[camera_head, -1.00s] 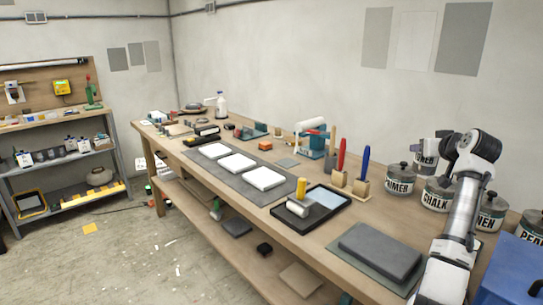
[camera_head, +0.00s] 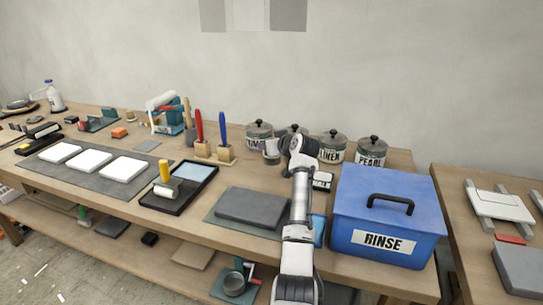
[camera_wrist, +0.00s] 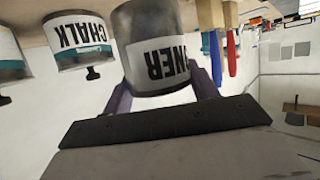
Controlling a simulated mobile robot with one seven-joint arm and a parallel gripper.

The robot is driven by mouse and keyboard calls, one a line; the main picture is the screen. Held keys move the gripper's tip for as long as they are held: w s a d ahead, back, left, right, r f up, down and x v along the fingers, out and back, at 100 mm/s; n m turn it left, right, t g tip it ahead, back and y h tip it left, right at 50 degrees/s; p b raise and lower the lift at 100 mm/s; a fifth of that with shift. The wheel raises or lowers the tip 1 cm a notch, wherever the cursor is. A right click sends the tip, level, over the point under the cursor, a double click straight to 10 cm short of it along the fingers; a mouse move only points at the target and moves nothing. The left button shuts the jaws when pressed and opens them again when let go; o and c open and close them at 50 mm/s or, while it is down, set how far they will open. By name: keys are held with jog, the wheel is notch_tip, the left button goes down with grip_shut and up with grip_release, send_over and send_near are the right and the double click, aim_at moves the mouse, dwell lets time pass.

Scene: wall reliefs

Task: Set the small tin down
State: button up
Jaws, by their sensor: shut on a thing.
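My gripper (camera_wrist: 165,84) is shut on a small grey tin (camera_wrist: 155,22) with a white label. Letters ending in "NER" show upside down in the wrist view, where the whole scene is inverted. The tin looks roughly upright. In the head view the small tin (camera_head: 271,152) is beside my wrist, in front of the row of lidded tins. My arm partly hides this spot, and I cannot tell whether the tin's base touches the table (camera_head: 185,150).
Lidded tins stand along the wall, including the chalk tin (camera_wrist: 80,42), the linen tin (camera_head: 333,147) and the pearl tin (camera_head: 371,153). A blue rinse box (camera_head: 388,212) is right of my arm. A dark grey slab (camera_head: 252,205) lies left of it. Upright brushes (camera_head: 223,140) stand farther left.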

aim_at(277, 160)
jog(key=shift+f+p, duration=0.6)
jog(key=shift+f, duration=2.4)
jog(key=shift+f, duration=0.1)
jog(key=o, duration=1.3)
jog(key=shift+s+d, duration=0.2)
jog(key=shift+s, duration=0.15)
jog(key=b+v, duration=0.2)
jog(key=v, duration=0.5)
jog(key=shift+w, duration=0.1)
